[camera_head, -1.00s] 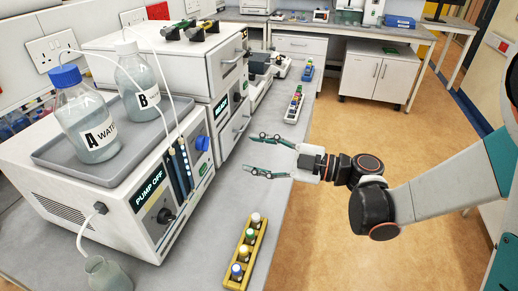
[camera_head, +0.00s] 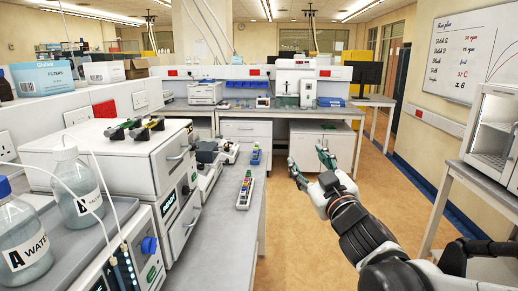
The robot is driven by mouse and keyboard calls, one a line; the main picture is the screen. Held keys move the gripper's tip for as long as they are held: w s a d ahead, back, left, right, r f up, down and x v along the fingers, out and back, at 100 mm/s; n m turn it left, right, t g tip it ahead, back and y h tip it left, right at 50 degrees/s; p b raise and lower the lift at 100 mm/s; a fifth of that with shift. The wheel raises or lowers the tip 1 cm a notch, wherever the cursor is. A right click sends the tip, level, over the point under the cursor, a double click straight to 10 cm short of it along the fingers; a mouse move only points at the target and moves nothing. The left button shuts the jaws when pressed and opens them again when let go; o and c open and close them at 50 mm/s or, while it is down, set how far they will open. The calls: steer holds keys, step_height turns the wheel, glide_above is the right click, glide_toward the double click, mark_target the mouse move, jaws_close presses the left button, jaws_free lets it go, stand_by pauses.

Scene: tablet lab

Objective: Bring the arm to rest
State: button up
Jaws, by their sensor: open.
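My gripper (camera_head: 308,166) is open and empty, with its two fingers apart and pointing up and away from me. It is in the air over the aisle floor, to the right of the left bench (camera_head: 226,240). My arm (camera_head: 365,240) reaches in from the lower right and touches nothing that I can see.
Bottles A (camera_head: 22,240) and B (camera_head: 76,190) stand on the pump at left. A vial rack (camera_head: 245,190) lies near the bench's edge. A white cabinet (camera_head: 321,150) stands beyond my gripper. A side table (camera_head: 480,185) is at right. The aisle floor (camera_head: 300,250) is clear.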

steer(key=s+d+f+m+g+h, duration=0.7)
steer(key=s+d+f, duration=0.3)
steer(key=s+f, duration=0.35)
steer(key=s+a+f+g+y, duration=0.2)
steer(key=s+f+g, duration=0.2)
steer(key=s, duration=0.6)
steer(key=shift+s+f+g+y, duration=0.2)
steer(key=shift+f+g+y, duration=0.15)
steer(key=shift+f, duration=0.5)
